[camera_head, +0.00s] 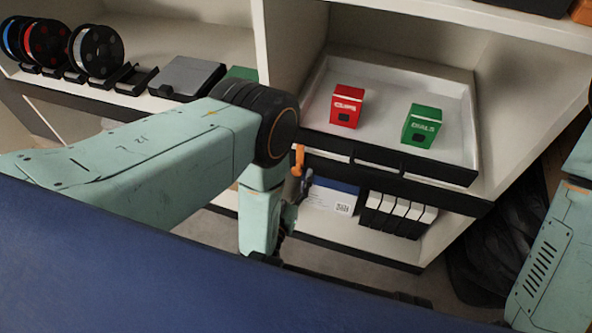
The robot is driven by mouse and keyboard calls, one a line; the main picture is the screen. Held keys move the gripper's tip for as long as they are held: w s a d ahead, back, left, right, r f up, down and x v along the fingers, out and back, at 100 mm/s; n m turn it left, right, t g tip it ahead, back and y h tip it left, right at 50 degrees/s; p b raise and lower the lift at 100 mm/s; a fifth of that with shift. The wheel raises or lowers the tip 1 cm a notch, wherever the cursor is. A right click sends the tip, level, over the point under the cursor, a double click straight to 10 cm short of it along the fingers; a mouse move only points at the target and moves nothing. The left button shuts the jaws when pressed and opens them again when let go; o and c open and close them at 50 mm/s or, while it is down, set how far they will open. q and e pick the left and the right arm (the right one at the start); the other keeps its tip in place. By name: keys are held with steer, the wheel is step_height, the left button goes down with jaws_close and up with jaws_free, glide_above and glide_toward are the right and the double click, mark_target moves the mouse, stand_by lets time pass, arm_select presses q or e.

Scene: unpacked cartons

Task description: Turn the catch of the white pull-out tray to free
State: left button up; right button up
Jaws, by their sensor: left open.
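The white pull-out tray (388,82) with a black front edge sits in the right bay of the shelf unit, holding a red box (347,106) and a green box (422,126). A small orange lever (298,160), which looks like the catch, stands upright at the left end of the tray's front. My left gripper (301,188) is open, just below the orange lever and close to it. My left forearm partly hides it, and I cannot tell whether it touches the lever. My right gripper is out of view.
Below the tray, a blue-and-white carton (333,196) and several black-and-white boxes (397,215) stand on a lower shelf. Spools (95,51) and a grey case (187,77) are on the left shelf. A dark bag (492,250) lies at right.

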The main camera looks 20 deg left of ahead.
arm_select(q)
steer(key=shift+w, duration=0.2)
steer(key=shift+s+r, duration=0.15)
steer(key=shift+s, duration=0.1)
steer(key=shift+w+f, duration=0.15)
steer(key=shift+f, duration=0.05)
steer(key=c, duration=0.5)
steer(key=shift+r, duration=0.15)
jaws_close()
